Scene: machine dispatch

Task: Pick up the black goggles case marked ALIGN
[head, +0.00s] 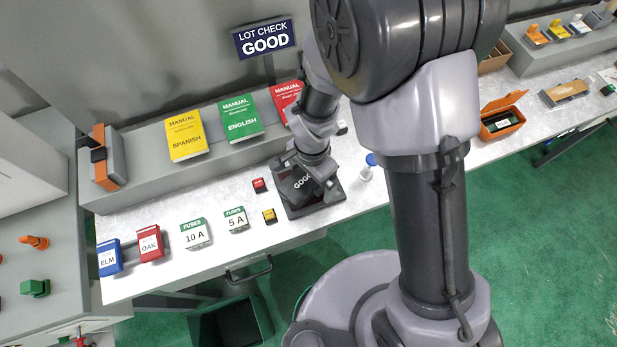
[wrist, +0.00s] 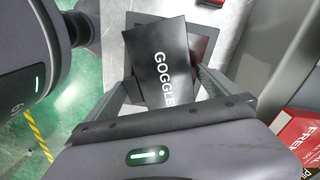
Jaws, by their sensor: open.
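A black case with white lettering starting "GOGGLE" (wrist: 158,50) lies in a dark shallow tray (wrist: 203,25) in the wrist view. In the head view the case (head: 299,183) shows partly under my gripper, in the tray (head: 325,204) on the bench. My gripper (wrist: 165,78) is open, with one finger on each side of the near part of the case. I cannot tell whether the fingers touch it. The end of the lettering is hidden by my gripper, and no ALIGN mark is readable.
A small red box (head: 259,185) and a yellow one (head: 269,215) stand left of the tray. Fuse boxes (head: 196,234) are further left. Yellow, green (head: 241,119) and red manuals lean on the shelf behind. A blue-topped item (head: 371,160) is to the right.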

